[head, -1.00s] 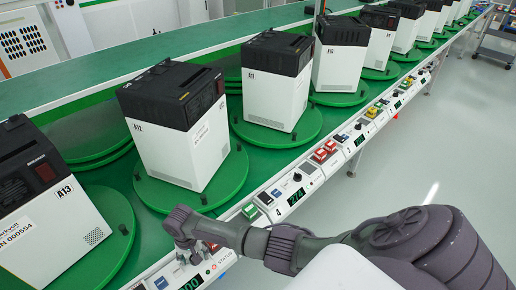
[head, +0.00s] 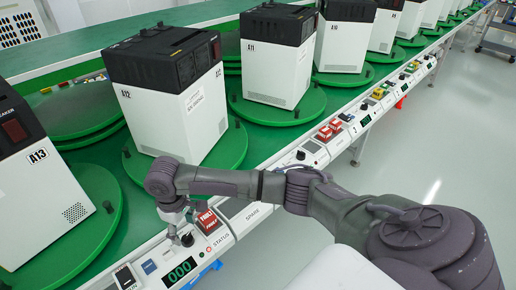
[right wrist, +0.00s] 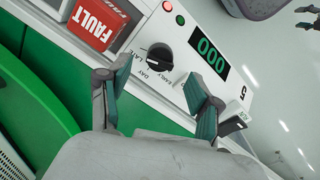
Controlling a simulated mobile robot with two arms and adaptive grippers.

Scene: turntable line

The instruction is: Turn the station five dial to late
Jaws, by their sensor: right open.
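The station five dial (right wrist: 160,56) is a black round knob on the white control panel, with DAY, EARLY and LATE printed around it. I cannot tell for certain which label it points at. In the head view the dial (head: 187,240) shows just below my right gripper (head: 178,217). In the right wrist view my right gripper (right wrist: 154,103) is open and empty, one finger on each side of the dial's picture position, apart from the knob. A green 000 display (right wrist: 212,58) and the number 5 (right wrist: 243,90) are beside the dial.
A red FAULT button (right wrist: 97,24) stands close beside the dial; it shows in the head view too (head: 207,222). Green turntables (head: 228,150) with black-and-white machines (head: 185,118) line the belt behind the panel.

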